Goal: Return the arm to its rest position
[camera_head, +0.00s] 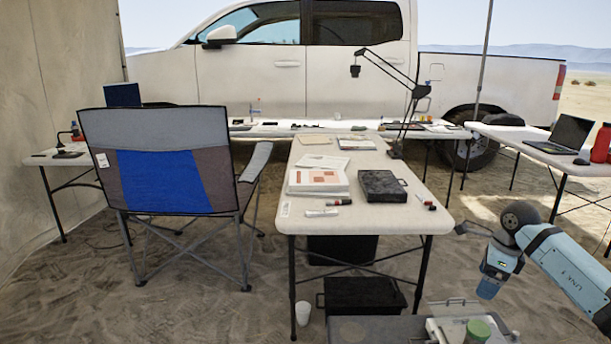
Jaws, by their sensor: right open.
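My right arm comes in from the right edge, with light-blue links and a dark rounded joint. It bends down over the sand, right of the long middle table (375,222). My right gripper (489,284) is at the low end of this arm, small and partly hidden by the arm's own links. It is open, with nothing seen in it. It is apart from the tables. My left gripper is not in view.
The table holds papers (317,182), a black case (382,186) and a lamp (397,150). A folding chair (165,165) stands left. Below are a black bin (365,297) and, at the front, a grey surface (375,330) with a green-lidded jar (477,331). A laptop (568,135) sits at right.

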